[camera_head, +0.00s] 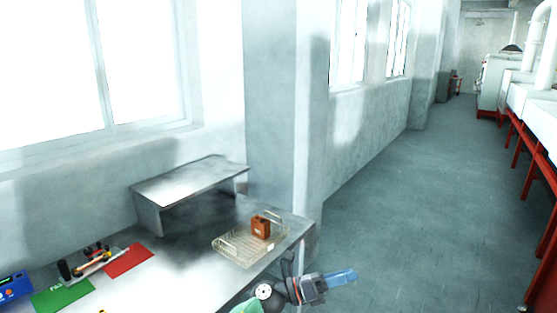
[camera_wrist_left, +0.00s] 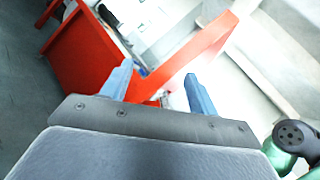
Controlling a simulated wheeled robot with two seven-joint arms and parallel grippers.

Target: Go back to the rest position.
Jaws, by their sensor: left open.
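My left gripper (camera_head: 342,278) shows in the head view beyond the right end of the table, over the floor. It is apart from the wire tray. In the left wrist view its two blue fingers (camera_wrist_left: 160,82) stand apart with no object held between them. My right gripper is not in the head view.
The table (camera_head: 185,288) holds a wire tray (camera_head: 233,249) with a brown block (camera_head: 261,227), a metal stand (camera_head: 190,181), a red mat (camera_head: 130,261), a green mat (camera_head: 62,298) and a blue device (camera_head: 14,287). Open floor (camera_head: 400,200) lies right; red-framed machinery (camera_head: 541,180) stands beyond.

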